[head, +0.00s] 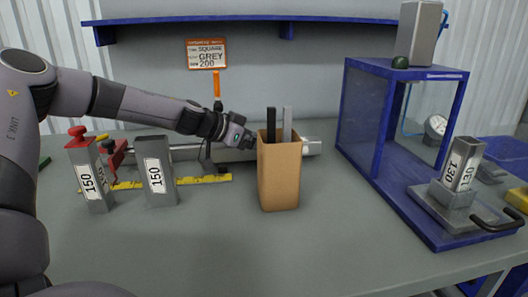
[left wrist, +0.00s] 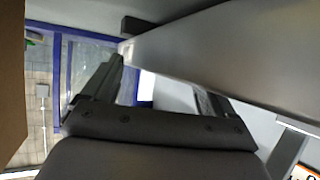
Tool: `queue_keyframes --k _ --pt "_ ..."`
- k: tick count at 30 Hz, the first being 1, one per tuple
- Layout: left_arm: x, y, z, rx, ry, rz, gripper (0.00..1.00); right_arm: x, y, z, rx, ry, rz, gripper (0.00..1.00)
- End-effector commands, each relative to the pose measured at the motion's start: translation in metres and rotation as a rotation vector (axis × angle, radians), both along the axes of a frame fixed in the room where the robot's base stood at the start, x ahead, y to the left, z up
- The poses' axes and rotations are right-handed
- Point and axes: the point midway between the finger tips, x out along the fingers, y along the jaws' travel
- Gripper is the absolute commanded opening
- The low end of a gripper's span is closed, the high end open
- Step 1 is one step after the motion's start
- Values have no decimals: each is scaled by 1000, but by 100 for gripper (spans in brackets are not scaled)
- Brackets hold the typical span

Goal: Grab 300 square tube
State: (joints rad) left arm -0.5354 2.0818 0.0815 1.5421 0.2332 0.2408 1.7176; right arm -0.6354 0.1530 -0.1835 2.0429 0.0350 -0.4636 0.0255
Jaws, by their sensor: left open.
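My left gripper (head: 246,140) reaches in from the left, just behind the left side of the brown box (head: 280,178); its fingertips are partly hidden. A long grey tube (head: 311,147) lies horizontally behind the box, its right end showing. In the left wrist view, the open fingers (left wrist: 160,82) stand apart, and a large grey smooth surface (left wrist: 230,52) crosses close over them, hiding part of the right finger; contact cannot be told. A black bar (head: 271,122) and a grey bar (head: 287,123) stick up from the box. No label reading 300 is visible.
Two square tubes marked 150 (head: 88,178) (head: 157,172) stand at left by a yellow strip (head: 205,180). A blue frame (head: 376,130) and a tube marked 130 (head: 461,165) stand at right. A sign (head: 206,54) reads square, grey, 200. The front table is clear.

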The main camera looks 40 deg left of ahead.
Motion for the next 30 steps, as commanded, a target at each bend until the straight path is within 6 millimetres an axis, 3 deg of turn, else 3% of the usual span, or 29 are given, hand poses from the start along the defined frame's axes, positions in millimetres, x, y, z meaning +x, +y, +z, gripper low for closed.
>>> queue_keyframes --k 5,8,13,14,25,30 --pt "0 0 0 0 0 0 87 0 0 1 1 -2 -1 43" --pt "0 0 0 0 0 0 61 0 1 1 2 -2 -1 43" --pt "0 0 0 -1 1 0 6 0 1 1 3 -2 -2 43" --pt "0 0 -1 -1 1 0 2 1 1 1 4 -2 -1 43" --pt "-1 1 0 -1 3 2 1 0 1 2 4 -2 -1 43" --pt "0 0 14 1 2 1 1 0 1 6 4 -2 -1 43"
